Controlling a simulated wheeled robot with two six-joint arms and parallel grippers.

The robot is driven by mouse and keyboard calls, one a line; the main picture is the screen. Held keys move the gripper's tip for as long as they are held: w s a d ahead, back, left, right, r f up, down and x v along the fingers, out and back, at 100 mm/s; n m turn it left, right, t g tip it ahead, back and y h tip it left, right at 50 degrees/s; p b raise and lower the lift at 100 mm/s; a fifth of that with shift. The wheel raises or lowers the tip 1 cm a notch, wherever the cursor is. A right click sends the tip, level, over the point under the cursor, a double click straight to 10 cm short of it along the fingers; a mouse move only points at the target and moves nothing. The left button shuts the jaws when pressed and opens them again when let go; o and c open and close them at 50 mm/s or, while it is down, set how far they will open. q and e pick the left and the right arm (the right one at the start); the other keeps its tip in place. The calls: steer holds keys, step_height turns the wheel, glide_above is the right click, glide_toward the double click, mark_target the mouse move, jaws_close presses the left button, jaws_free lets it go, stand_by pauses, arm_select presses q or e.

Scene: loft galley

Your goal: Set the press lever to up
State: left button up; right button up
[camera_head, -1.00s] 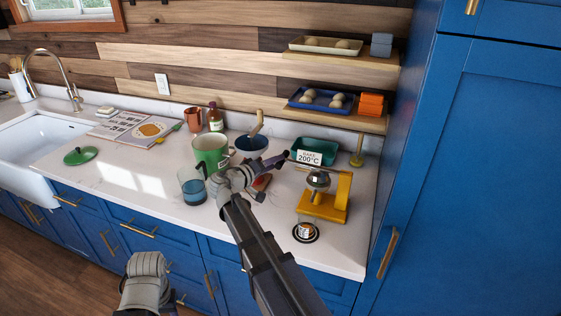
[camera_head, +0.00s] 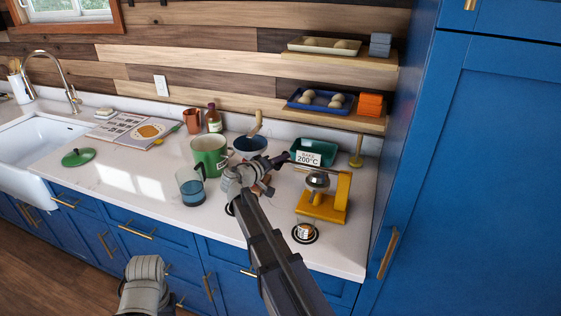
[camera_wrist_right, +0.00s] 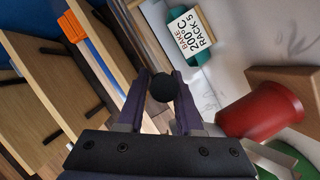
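The yellow press (camera_head: 324,206) stands on the right part of the counter, with a silver round part (camera_head: 317,181) at its middle. Its lever (camera_head: 299,166) reaches left from the top of the yellow post and looks about level. A dark ball knob (camera_wrist_right: 163,88) shows between the purple fingers of my right gripper (camera_wrist_right: 163,80) in the right wrist view. The fingers stand apart on either side of it; firm contact cannot be made out. In the head view my right gripper (camera_head: 272,173) is left of the press. My left gripper is not in view; only a grey part of that arm shows at the bottom.
A teal dish (camera_head: 318,146) with a sign (camera_head: 308,158) is behind the lever. A small can (camera_head: 304,232) stands in front of the press. A tall blue cabinet (camera_head: 460,180) bounds the right.

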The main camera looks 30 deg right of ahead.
jaws_close()
stand_by(0.9)
